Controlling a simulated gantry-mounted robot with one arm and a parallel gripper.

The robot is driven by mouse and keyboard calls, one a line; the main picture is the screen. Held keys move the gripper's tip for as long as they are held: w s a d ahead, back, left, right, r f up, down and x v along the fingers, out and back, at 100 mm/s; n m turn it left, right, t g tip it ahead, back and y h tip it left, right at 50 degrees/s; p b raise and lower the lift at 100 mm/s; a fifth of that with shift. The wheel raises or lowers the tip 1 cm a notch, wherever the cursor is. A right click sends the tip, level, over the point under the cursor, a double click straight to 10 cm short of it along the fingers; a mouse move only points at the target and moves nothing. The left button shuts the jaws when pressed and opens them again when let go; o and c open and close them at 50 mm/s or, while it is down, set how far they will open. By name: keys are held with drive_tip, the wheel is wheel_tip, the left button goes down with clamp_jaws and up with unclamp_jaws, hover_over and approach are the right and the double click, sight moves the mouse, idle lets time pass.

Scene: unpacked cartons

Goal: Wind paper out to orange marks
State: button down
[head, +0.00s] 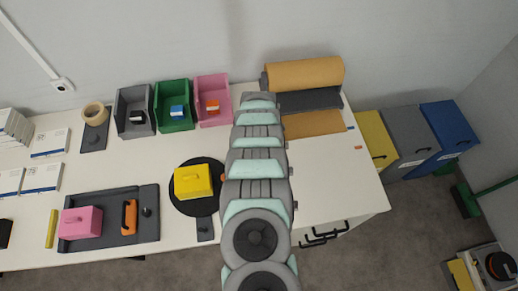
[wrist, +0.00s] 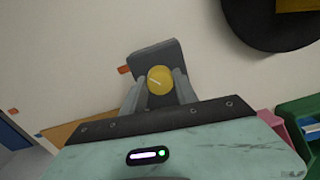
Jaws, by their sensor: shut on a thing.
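In the wrist view my gripper (wrist: 160,88) is shut on a round yellow knob (wrist: 160,77). The knob sits in front of a dark grey plate (wrist: 153,53). In the head view my arm covers the gripper and knob. The brown paper roll (head: 305,73) lies on a dark holder (head: 310,100) at the back right of the table. A flat brown paper sheet (head: 313,123) extends from it toward the front; its left part is hidden by my arm. Its edge also shows in the wrist view (wrist: 82,122). One small orange mark (wrist: 124,69) lies beside the plate, ahead of the paper.
A black round stand (head: 207,207) with a yellow box (head: 193,181) is left of my arm. Grey, green (head: 174,106) and pink (head: 211,100) bins stand at the back. A dark tray (head: 148,222) lies front left.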

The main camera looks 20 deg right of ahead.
drive_tip(key=m+b, duration=0.1)
drive_tip(key=m, duration=0.3)
drive_tip(key=shift+f+m, duration=0.15)
drive_tip(key=shift+m, duration=0.15)
drive_tip(key=m+b, duration=0.2)
drive_tip(key=m, duration=0.3)
drive_tip(key=m+b, duration=0.1)
drive_tip(key=m, duration=0.4)
drive_tip(key=shift+w+b, duration=0.1)
drive_tip(key=shift+b, duration=0.25)
drive_tip(key=shift+m+b, duration=0.75)
drive_tip(key=shift+m, duration=1.45)
drive_tip(key=c, duration=0.9)
unclamp_jaws()
drive_tip(key=shift+c, duration=0.2)
drive_tip(key=shift+r, duration=0.2)
